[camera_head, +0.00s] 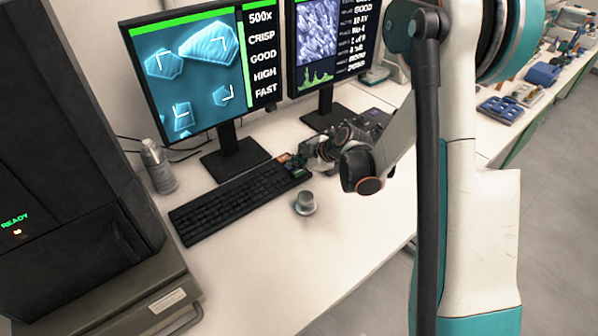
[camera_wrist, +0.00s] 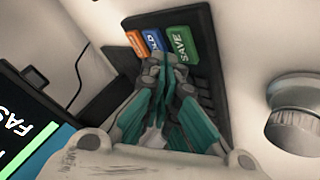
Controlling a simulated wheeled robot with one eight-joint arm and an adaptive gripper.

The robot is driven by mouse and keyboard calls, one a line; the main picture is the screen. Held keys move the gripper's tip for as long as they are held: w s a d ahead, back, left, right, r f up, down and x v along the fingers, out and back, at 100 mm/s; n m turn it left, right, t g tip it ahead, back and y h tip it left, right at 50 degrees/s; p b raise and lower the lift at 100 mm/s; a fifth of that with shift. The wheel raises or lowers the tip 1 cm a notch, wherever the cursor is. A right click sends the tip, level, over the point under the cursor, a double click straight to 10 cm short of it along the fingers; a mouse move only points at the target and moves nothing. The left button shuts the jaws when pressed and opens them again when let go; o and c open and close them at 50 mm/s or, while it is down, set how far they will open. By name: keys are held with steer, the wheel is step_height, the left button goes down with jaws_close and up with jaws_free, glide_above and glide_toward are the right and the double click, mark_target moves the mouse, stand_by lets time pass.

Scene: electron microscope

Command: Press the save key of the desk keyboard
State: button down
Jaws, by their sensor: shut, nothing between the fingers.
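The black desk keyboard (camera_head: 230,203) lies on the white desk in front of the left monitor. In the wrist view its end shows a green key marked SAVE (camera_wrist: 178,43), a blue key (camera_wrist: 152,39) beside it and an orange key (camera_wrist: 135,40). My gripper (camera_wrist: 166,62) is shut and empty, its fingertips just below the green and blue keys in the picture. I cannot tell whether the tips touch a key. In the head view my gripper (camera_head: 308,164) is over the keyboard's right end, partly hiding the colored keys.
A round grey knob (camera_head: 305,203) stands on the desk close to the keyboard; it also shows in the wrist view (camera_wrist: 292,115). The left monitor (camera_head: 205,70) and right monitor (camera_head: 325,50) stand behind. A bottle (camera_head: 158,167) is at left. The desk's front is clear.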

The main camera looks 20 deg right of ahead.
mark_target(298, 173)
steer(key=shift+f, duration=0.2)
steer(key=shift+f+b, duration=0.25)
steer(key=shift+b, duration=0.25)
steer(key=shift+f, duration=0.35)
stand_by(0.6)
steer(key=shift+r, duration=0.15)
steer(key=shift+r+p, duration=0.45)
steer(key=shift+r, duration=0.25)
steer(key=shift+r+p, duration=1.55)
steer(key=shift+r, duration=0.95)
